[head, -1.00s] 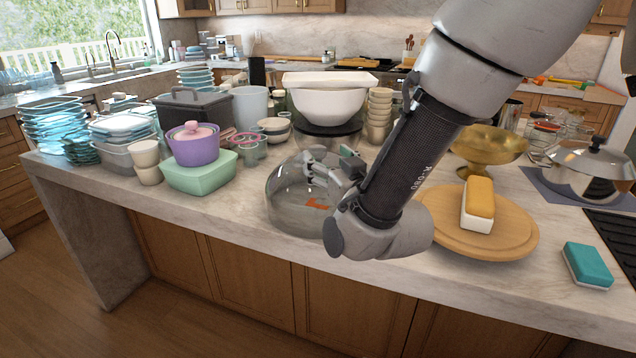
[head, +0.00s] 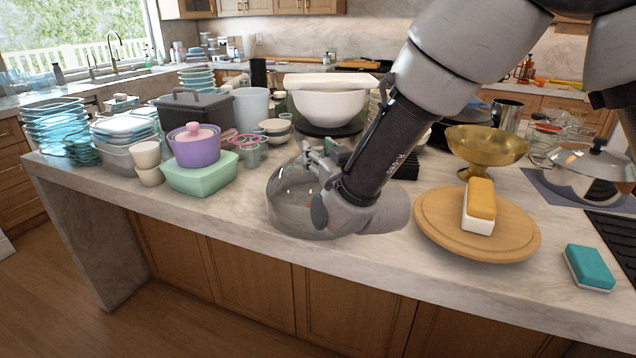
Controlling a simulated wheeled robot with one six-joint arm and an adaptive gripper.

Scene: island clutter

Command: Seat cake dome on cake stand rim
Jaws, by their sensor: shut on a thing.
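The clear glass cake dome (head: 290,205) is near the front edge of the marble island, left of centre. My gripper (head: 314,158) is at its top, shut on the dome; my wrist hides the dome's right side and most of the grip. The dome looks upright, and I cannot tell whether its lower rim touches the marble. To the right is a round wooden board (head: 440,232), which may be the cake stand, bearing a white block with a yellow top (head: 480,205). A gold footed bowl (head: 486,150) stands behind it.
A mint box (head: 200,178) with a purple pot (head: 195,150) stands left of the dome. A white bowl (head: 328,105) is behind it. A teal sponge (head: 590,268) and a metal lid (head: 592,163) are at the right. Bare marble lies between dome and board.

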